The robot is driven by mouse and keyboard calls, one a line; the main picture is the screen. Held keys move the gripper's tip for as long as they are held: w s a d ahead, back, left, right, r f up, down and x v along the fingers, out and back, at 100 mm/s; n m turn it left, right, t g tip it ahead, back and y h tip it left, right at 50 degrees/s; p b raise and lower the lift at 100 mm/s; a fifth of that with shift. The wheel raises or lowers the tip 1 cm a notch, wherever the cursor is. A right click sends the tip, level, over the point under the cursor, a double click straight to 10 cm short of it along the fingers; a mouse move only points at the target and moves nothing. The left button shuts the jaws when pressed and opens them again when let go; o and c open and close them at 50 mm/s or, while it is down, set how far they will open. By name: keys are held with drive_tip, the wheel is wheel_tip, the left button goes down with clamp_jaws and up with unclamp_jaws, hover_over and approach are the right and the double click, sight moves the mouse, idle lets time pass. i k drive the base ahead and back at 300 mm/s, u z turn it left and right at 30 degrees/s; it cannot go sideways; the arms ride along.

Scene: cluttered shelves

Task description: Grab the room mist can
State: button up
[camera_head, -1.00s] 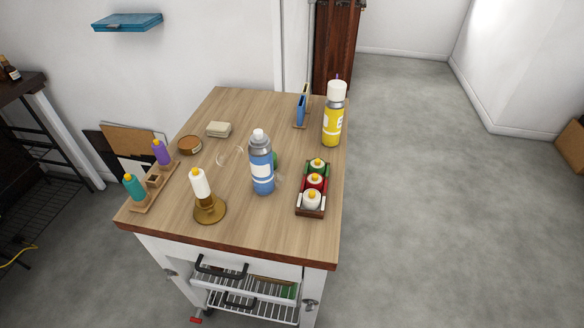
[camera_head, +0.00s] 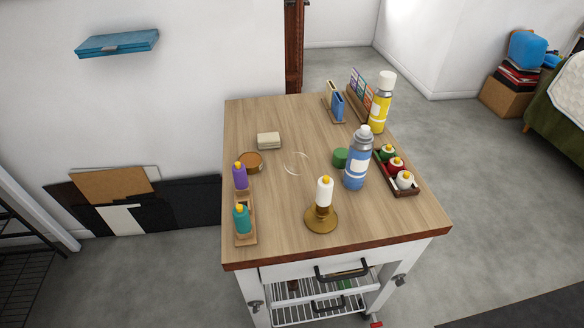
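Two spray cans stand upright on the wooden tabletop (camera_head: 290,225). One is blue with a white label and a grey-white top (camera_head: 357,165), right of the table's middle. The other is yellow with a white cap (camera_head: 381,105), at the back right. I cannot read either label, so I cannot tell which is the room mist can. My gripper is not in view.
A candle in a brass holder (camera_head: 321,218) stands front-left of the blue can. A tray of small bottles (camera_head: 405,188) is close on its right, and a green object (camera_head: 341,157) behind-left. Grey floor (camera_head: 485,180) is open to the right.

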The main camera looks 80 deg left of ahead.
sight(360, 148)
drive_tip(key=k, duration=0.65)
drive_tip(key=u, duration=1.7)
drive_tip(key=i, duration=0.5)
drive_tip(key=u, duration=0.05)
